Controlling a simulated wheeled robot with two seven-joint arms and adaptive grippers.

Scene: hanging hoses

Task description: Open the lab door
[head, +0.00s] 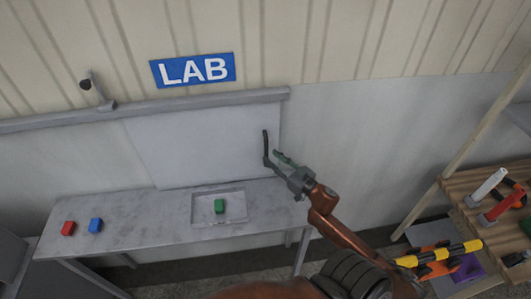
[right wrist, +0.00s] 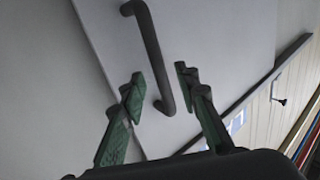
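The lab door is a pale grey panel (head: 190,145) below the blue LAB sign (head: 193,71). Its dark vertical bar handle (head: 265,145) is near the door's right edge. My right gripper (head: 277,157) is at the lower end of the handle in the head view. In the right wrist view its two green-padded fingers (right wrist: 162,86) are spread apart. The lower part of the handle (right wrist: 152,50) shows between and beyond the fingertips, with gaps to both sides; I cannot tell how deep it lies between them. My left gripper is not in view.
A grey rail (head: 200,103) runs along the door's top, with a bracket (head: 100,95) at left. A wooden tool rack (head: 460,185) stands at right.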

